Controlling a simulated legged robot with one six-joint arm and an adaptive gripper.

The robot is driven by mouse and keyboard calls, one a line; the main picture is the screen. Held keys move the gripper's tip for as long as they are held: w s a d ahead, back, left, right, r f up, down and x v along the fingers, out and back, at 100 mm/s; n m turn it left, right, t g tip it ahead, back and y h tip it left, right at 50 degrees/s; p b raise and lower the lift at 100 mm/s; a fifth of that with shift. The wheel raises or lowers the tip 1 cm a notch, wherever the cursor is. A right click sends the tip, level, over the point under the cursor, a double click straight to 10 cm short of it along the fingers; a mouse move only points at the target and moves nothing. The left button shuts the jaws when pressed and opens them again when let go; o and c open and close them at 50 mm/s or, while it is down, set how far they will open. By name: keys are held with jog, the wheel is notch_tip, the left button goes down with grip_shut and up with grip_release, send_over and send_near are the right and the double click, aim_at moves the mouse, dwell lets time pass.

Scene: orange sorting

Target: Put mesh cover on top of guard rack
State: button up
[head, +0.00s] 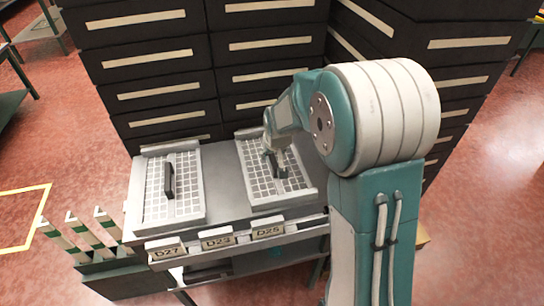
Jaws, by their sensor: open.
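Two white mesh covers lie flat on a grey metal bench. The left mesh cover (155,206) has a black upright handle (169,180) at its middle. The right mesh cover (258,199) lies beside it, apart from it, in a grey frame. My gripper (275,168) is open, low over the middle of the right cover. Its fingers and wrist hide most of that cover's handle, and I cannot tell if they touch it. The grey bench (218,185) may be the guard rack; I cannot tell which part bears that name.
Labels D27 (165,248), D23 (217,238) and D25 (268,230) run along the bench's front. Dark drawer cabinets (165,85) stand close behind. White-and-green striped posts (90,236) stand at the left. Red floor (60,140) is open at left.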

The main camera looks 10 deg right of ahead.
jog(key=v, duration=0.9)
jog(key=shift+r, duration=0.2)
notch_tip(320, 180, up, 8)
dwell(0.5)
jog(key=shift+f, duration=0.1)
